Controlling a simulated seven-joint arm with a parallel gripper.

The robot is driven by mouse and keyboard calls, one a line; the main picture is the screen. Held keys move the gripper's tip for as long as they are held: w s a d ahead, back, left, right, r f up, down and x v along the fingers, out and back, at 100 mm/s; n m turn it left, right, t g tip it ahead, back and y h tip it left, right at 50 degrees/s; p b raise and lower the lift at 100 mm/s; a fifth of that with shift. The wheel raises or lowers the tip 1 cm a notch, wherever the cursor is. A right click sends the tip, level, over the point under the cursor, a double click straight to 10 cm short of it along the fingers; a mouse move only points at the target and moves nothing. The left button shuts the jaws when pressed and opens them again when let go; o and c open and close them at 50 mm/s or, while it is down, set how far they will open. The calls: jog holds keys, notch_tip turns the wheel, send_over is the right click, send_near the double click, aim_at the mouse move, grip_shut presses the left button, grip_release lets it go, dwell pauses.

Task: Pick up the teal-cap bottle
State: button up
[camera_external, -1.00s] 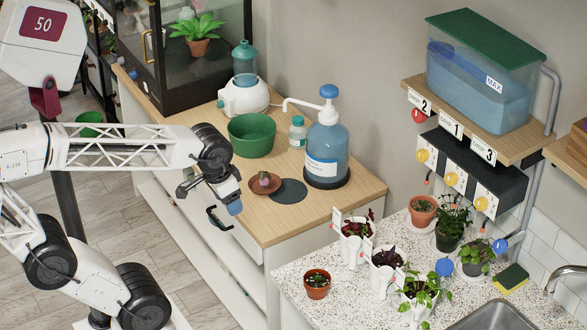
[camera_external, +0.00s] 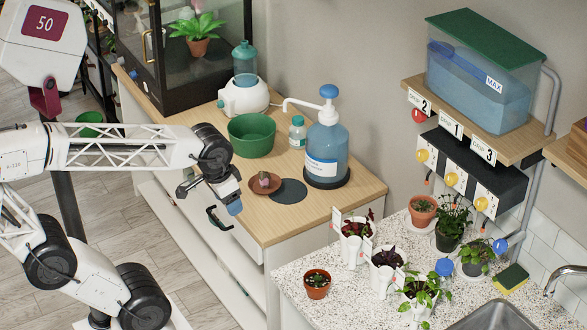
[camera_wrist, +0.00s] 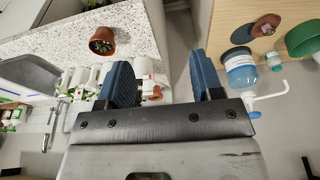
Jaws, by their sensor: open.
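The teal-cap bottle (camera_external: 297,133) is small and pale with a teal cap. It stands upright on the wooden counter, between the green bowl and the large blue pump bottle. It also shows in the wrist view (camera_wrist: 274,60), small, near the right edge. My gripper (camera_external: 234,207) hangs over the front edge of the wooden counter, nearer the camera and apart from the bottle. In the wrist view my gripper (camera_wrist: 161,78) has its two blue fingers spread wide with nothing between them.
The blue pump bottle (camera_external: 327,155) stands right beside the teal-cap bottle, and the green bowl (camera_external: 251,148) is at its left. A brown saucer (camera_external: 264,188) and a dark round mat (camera_external: 288,197) lie in front. Potted plants (camera_external: 317,291) stand on the speckled counter.

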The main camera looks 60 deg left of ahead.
jog(key=shift+o, duration=1.3)
